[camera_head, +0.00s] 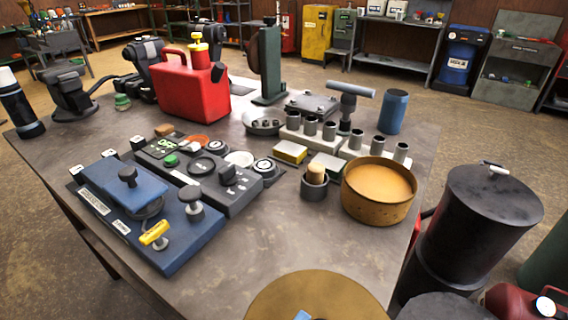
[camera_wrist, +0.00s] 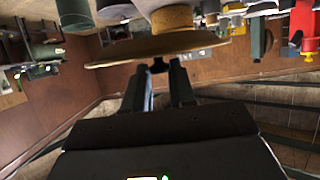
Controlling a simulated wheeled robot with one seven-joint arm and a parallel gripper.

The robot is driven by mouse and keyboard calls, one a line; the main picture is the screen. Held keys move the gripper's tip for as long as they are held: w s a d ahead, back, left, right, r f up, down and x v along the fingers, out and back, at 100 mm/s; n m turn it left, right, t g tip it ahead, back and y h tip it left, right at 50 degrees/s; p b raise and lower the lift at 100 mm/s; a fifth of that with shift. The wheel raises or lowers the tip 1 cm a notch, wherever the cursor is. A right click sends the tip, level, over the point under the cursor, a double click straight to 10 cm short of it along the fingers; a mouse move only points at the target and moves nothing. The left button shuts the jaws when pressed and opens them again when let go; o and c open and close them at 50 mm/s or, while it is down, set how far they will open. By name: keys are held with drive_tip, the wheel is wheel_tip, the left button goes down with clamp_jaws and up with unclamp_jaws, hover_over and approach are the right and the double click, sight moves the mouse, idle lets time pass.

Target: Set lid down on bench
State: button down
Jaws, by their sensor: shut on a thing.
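The lid, a round tan-gold disc (camera_head: 335,295), shows at the bottom edge of the head view, in front of the bench's near edge. It also shows edge-on as a wide disc in the wrist view (camera_wrist: 120,54). My gripper (camera_wrist: 160,68) is shut on the lid at its middle; the exact grip point is partly hidden. The workbench (camera_head: 255,240) has a grey top. A round, rusty-yellow tin (camera_head: 375,208) stands on its right side, with a tan top face. Whether the lid touches anything else cannot be told.
A blue switch plate (camera_head: 205,232) and a dark control box (camera_head: 235,195) fill the bench's left middle. A small dark cup (camera_head: 314,188) stands left of the tin. The near bench top is clear. A black drum (camera_head: 475,225) stands right of the bench.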

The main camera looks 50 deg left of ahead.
drive_tip(key=w+a+f, duration=0.2)
drive_tip(key=a, duration=0.1)
drive_tip(key=w+a+f, duration=0.2)
drive_tip(key=w+a, duration=0.1)
drive_tip(key=w+a+f, duration=0.2)
drive_tip(key=a+f, duration=0.1)
drive_tip(key=shift+w+p, duration=0.15)
drive_tip(key=shift+p, duration=0.2)
drive_tip(key=shift+f, duration=1.95)
drive_tip(key=shift+f, duration=0.2)
drive_tip(key=c, duration=0.9)
unclamp_jaws()
drive_tip(key=shift+r, duration=0.1)
drive_tip(key=shift+r+p, duration=0.15)
drive_tip(key=shift+p, duration=0.15)
drive_tip(key=b+v, duration=0.1)
drive_tip(key=v, duration=1.1)
